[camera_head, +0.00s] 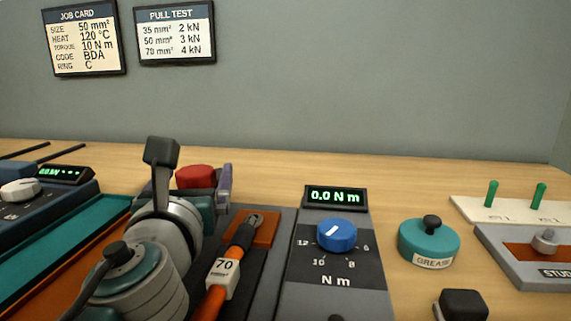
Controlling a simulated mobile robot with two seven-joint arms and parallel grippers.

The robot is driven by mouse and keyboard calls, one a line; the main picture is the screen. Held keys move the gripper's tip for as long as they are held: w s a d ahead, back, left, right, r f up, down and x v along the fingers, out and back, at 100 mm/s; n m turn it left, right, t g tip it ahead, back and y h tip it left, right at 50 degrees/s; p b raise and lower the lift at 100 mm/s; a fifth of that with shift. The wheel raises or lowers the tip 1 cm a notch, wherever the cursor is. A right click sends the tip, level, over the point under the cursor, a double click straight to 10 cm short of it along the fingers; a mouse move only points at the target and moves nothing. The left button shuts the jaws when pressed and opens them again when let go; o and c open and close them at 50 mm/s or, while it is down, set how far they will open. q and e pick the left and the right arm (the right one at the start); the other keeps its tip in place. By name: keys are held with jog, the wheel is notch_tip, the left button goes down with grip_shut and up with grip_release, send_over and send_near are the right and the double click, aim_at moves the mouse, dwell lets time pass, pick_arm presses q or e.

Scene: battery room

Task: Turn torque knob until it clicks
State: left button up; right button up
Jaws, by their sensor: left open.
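The blue torque knob (336,235) sits on a dark panel marked 6, 8, 10, 12 and "N m". Its short white mark lies on a slant, off the printed numbers. The display (336,196) behind it reads 0.0 N m. No gripper touches the knob. I do not make out my right gripper. The job card (84,40) lists torque 10 N m.
An orange cable (216,290) tagged 70 lies just left of the knob panel. A teal grease pot (428,242) stands to its right. A black block (461,304) is at the lower right, and a stud unit (510,270) farther right. The table behind the display is clear.

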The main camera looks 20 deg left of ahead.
pick_arm(q)
jog(key=shift+d, duration=0.1)
jog(key=shift+c, duration=0.3)
grip_shut()
dwell(0.5)
